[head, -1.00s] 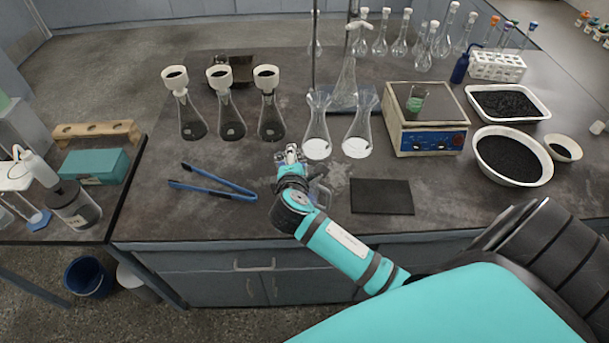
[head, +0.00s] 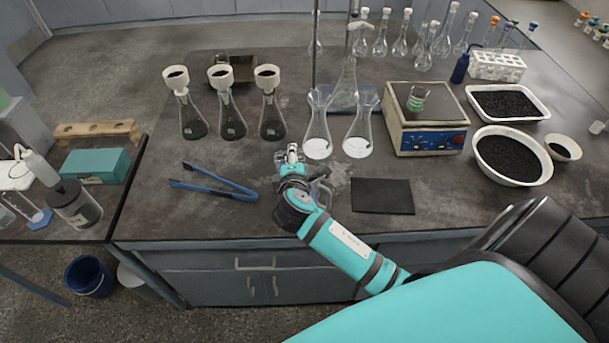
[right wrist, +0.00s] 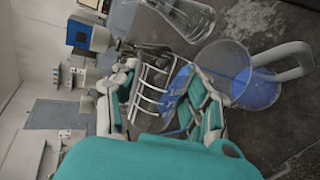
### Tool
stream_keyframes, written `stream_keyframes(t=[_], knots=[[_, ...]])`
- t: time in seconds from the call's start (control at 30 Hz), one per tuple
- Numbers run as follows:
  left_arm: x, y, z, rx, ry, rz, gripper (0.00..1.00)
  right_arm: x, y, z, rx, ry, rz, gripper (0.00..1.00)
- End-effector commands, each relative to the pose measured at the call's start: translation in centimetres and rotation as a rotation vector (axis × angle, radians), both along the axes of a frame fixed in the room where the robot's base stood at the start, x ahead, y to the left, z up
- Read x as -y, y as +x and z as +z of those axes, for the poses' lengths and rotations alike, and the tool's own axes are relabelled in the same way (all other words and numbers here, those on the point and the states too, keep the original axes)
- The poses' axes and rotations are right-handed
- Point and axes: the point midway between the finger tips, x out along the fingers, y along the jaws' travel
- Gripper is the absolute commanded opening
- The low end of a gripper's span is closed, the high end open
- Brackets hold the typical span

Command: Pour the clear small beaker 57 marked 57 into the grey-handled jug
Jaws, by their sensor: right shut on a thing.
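My right gripper (head: 289,155) is over the bench between the blue tongs and the dark mat. In the right wrist view its fingers (right wrist: 163,95) are shut on the clear small beaker (right wrist: 152,86), which has white lines on it; I cannot read its number. Blue liquid shows at the beaker's side nearest the jug. The grey-handled jug (right wrist: 228,72) is right beside it, clear, with blue liquid inside and a pale grey handle (right wrist: 285,64). Whether liquid is flowing between them is unclear. In the head view my arm hides most of the jug. My left gripper is not in view.
Blue tongs (head: 213,182) lie left of my gripper and a dark mat (head: 382,196) right of it. Behind stand two clear flasks (head: 318,140) with white contents, several funnel-topped flasks (head: 230,118) and a balance (head: 428,138) bearing a green-filled beaker.

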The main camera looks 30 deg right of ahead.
Motion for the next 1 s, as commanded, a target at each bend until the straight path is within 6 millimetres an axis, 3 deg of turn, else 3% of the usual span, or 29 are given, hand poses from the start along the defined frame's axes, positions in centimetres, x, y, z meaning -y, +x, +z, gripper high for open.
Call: stream_keyframes(t=[1.0], knots=[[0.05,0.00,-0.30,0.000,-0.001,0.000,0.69,0.17,-0.09,-0.49,0.035,0.060,0.000,0.11]])
